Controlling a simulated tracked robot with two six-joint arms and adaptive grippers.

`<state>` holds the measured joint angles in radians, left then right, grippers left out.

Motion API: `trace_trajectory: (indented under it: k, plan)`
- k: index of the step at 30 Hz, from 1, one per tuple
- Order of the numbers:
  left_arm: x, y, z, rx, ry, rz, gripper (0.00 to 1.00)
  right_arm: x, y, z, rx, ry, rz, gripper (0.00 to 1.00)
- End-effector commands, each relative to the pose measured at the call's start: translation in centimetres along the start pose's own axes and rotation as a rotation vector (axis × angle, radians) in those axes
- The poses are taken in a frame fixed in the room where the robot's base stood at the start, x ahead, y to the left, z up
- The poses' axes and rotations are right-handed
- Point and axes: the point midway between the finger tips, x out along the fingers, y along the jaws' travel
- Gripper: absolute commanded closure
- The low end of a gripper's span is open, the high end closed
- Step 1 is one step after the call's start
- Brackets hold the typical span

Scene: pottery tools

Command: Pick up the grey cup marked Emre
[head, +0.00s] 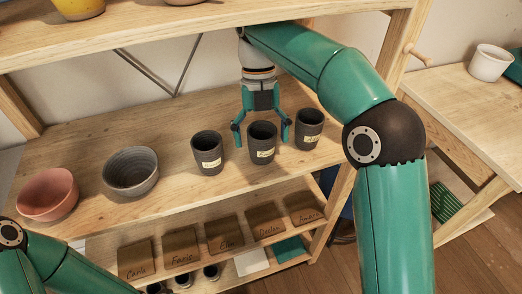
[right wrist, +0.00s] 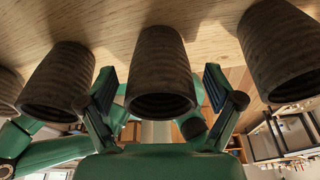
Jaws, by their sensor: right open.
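Three dark grey ribbed cups stand upright in a row on the wooden shelf: a left cup (head: 207,152), a middle cup (head: 262,144) and a right cup (head: 309,130). Each has a small pale label, too small to read, so I cannot tell which is marked Emre. My right gripper (head: 262,124) is open, with one finger on each side of the middle cup. The right wrist view, upside down, shows the middle cup (right wrist: 160,75) between the spread fingers, with gaps beside it. Only part of my left arm shows at lower left; its gripper is out of view.
A grey bowl (head: 130,172) and a pink bowl (head: 47,193) stand left on the same shelf. The neighbouring cups stand close outside my right fingers. Name plaques (head: 225,234) line the lower shelf. An upper shelf (head: 150,32) hangs above. A white pot (head: 489,62) stands on the right table.

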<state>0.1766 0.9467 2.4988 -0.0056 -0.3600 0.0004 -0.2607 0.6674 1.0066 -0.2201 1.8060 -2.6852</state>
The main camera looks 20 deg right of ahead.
Motion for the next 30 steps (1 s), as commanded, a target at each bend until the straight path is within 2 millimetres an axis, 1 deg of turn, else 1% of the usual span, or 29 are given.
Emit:
trace_trajectory:
  k: [1,2,3,5,13,14,18,26,27,30]
  plan:
    - [0.6,-0.2,0.0,0.0,0.0,0.0,1.0,0.5,0.0,-0.6,-0.002,0.0,0.0,0.09]
    - [0.8,-0.3,0.0,0.0,0.0,0.0,1.0,0.5,0.0,-0.8,-0.001,-0.001,0.0,0.09]
    - [1.1,-0.4,0.0,0.0,0.0,0.0,1.0,1.0,0.0,-0.8,0.0,0.002,0.0,0.09]
    - [1.2,-0.5,0.0,0.0,0.0,0.0,1.0,1.4,0.0,-0.8,0.0,0.001,0.001,0.09]
    - [1.1,-0.4,0.0,0.0,0.0,0.0,1.0,1.4,0.0,-0.8,0.0,0.001,0.001,0.09]
    - [1.1,-0.4,0.0,0.0,0.0,0.0,1.0,1.4,0.0,-0.8,0.0,0.001,0.001,0.12]
    - [1.1,-0.4,0.0,0.0,0.0,0.0,1.0,1.4,0.0,-0.8,-0.001,0.001,0.001,0.36]
    - [1.1,-0.4,0.0,0.0,0.0,0.0,1.0,1.4,0.1,-0.8,-0.001,0.001,0.001,0.79]
    - [1.1,-0.4,0.0,0.0,0.0,0.0,1.0,1.4,0.1,-0.8,-0.001,0.0,0.001,0.83]
    - [1.1,-0.4,0.0,0.0,0.0,0.0,1.0,1.4,0.1,-0.8,-0.001,0.0,0.001,0.83]
